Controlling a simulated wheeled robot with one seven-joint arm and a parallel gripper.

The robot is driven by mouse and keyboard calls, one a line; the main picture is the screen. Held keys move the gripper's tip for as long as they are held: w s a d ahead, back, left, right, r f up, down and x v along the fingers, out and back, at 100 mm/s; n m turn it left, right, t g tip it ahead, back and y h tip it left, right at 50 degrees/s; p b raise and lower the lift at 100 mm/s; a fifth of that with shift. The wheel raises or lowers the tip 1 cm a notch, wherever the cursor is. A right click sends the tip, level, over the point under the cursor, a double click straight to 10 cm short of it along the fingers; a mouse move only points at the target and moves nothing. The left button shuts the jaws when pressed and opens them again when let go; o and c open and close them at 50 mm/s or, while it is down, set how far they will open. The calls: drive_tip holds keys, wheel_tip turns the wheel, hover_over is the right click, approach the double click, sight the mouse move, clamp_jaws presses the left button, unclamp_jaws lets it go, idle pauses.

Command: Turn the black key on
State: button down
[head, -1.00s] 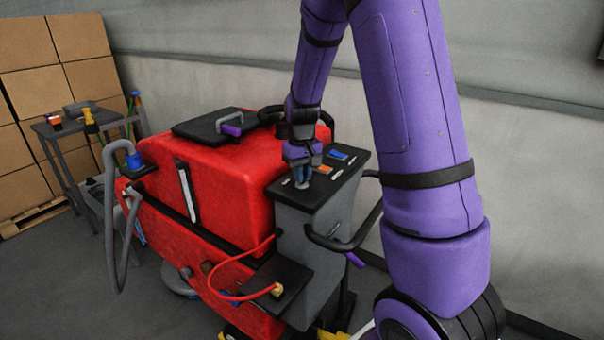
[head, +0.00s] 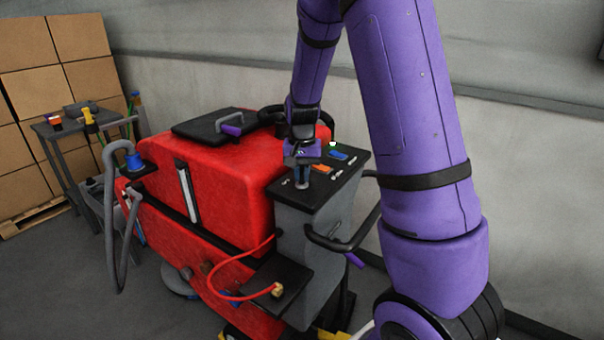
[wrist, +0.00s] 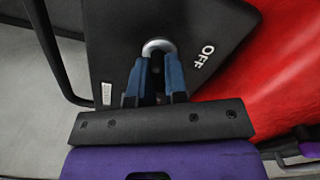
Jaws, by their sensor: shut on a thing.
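The black key (wrist: 157,66) stands in a round silver lock ring (wrist: 158,46) on the dark top of the control console (head: 322,192). My gripper (wrist: 158,62) is shut on the key with its two blue fingers, one on each side. In the head view my gripper (head: 301,178) reaches down to the near left part of the console top. The fingers hide most of the key, so its exact angle is hard to tell. A white OFF label (wrist: 202,57) is to the right of the lock. Another white label (wrist: 106,93), unreadable, is at the lower left.
The red scrubber body (head: 225,180) is left of the console.

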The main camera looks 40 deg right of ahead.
sight(302, 172)
idle(0.3)
drive_tip(key=c, duration=1.1)
unclamp_jaws()
drive_tip(key=shift+c, duration=0.2)
wheel_tip(302, 172, up, 10)
drive_tip(key=shift+r, duration=0.45)
drive_tip(key=s+a+r+n+t, duration=0.1)
drive_tip(key=s+a+r+n, duration=0.1)
drive_tip(key=s+a+r, duration=0.4)
drive_tip(key=s+a+r+n+t, duration=0.2)
drive_tip(key=s+r, duration=0.2)
drive_tip(key=s, duration=0.3)
drive_tip(key=s+a+n+t, duration=0.2)
drive_tip(key=s+a+n, duration=0.2)
drive_tip(key=s, duration=0.9)
drive_tip(key=shift+s+a+r, duration=0.25)
drive_tip(key=shift+a+r, duration=0.1)
drive_tip(key=shift+a, duration=0.2)
